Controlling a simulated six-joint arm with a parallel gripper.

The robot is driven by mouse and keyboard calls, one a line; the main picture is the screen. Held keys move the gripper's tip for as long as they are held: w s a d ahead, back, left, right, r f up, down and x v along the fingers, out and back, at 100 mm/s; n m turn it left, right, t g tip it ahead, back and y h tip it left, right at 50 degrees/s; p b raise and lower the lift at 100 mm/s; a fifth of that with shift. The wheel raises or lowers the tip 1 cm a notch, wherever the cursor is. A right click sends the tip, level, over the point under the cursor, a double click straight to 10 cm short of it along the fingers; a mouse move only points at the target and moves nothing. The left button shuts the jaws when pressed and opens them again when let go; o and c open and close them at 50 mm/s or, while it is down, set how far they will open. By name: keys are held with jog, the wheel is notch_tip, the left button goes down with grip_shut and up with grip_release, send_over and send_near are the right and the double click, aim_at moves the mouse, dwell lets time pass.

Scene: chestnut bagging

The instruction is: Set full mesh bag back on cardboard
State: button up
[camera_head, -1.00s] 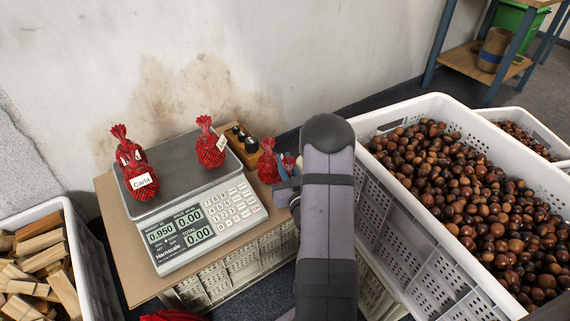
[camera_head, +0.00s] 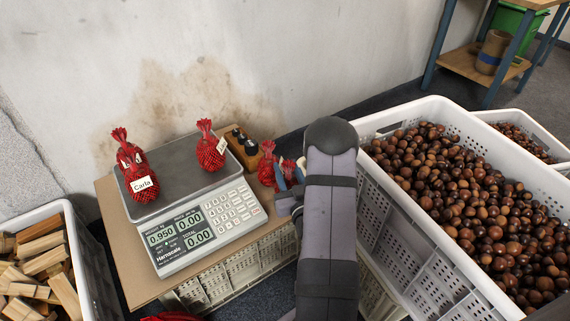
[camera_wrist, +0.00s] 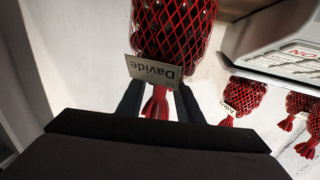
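In the wrist view a full red mesh bag (camera_wrist: 172,28) tagged "Davide" is at my gripper (camera_wrist: 159,97). The fingers close in on both sides of its gathered neck, and the tag covers part of the fingertips. In the head view my gripper (camera_head: 285,182) is right of the scale; one red bag (camera_head: 267,172) and part of another red bag (camera_head: 289,168) show by its fingers, partly hidden by my arm. The cardboard (camera_head: 118,232) lies under the scale. Whether the held bag touches the cardboard is hidden.
The scale (camera_head: 232,212) reads 0.950 and carries red bags, one tagged "Carla" (camera_head: 143,188). A wooden block with weights (camera_head: 243,150) is behind it. A large crate of chestnuts (camera_head: 375,185) stands right, a crate of firewood (camera_head: 88,262) left. The wall (camera_head: 300,50) is close behind.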

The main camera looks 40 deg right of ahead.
aim_at(288, 172)
jog(key=shift+p+v, duration=0.4)
jog(key=shift+v, duration=2.25)
jog(key=shift+r, duration=0.1)
jog(key=r+g+p, duration=0.1)
jog(key=p, duration=0.2)
jog(key=shift+w+a, duration=0.15)
jog(key=r+m+g+p, duration=0.1)
jog(key=p, duration=0.2)
jog(key=shift+a+p, duration=0.15)
jog(key=shift+p, duration=0.2)
jog(key=g+p, duration=0.1)
jog(key=p, duration=0.1)
jog(key=m+g+p, duration=0.1)
jog(key=p, duration=0.2)
jog(key=shift+s+a+r+g, duration=0.35)
jog(key=shift+a+g, duration=0.05)
jog(key=w+a+n+g+y, duration=0.1)
jog(key=a+g+y, duration=0.25)
jog(key=a, duration=0.25)
jog(key=s+a+r+n+g+y, duration=0.15)
jog(key=s+a+r+g, duration=0.25)
jog(key=s+a, duration=0.4)
jog(key=s+a+r+n+g+y, duration=0.1)
jog(key=s+a+r+n+g, duration=0.25)
jog(key=s+a, duration=0.4)
notch_tip(288, 172, up, 39)
jog(key=s+g+p, duration=0.1)
jog(key=p, duration=3.6)
jog(key=shift+s, duration=0.3)
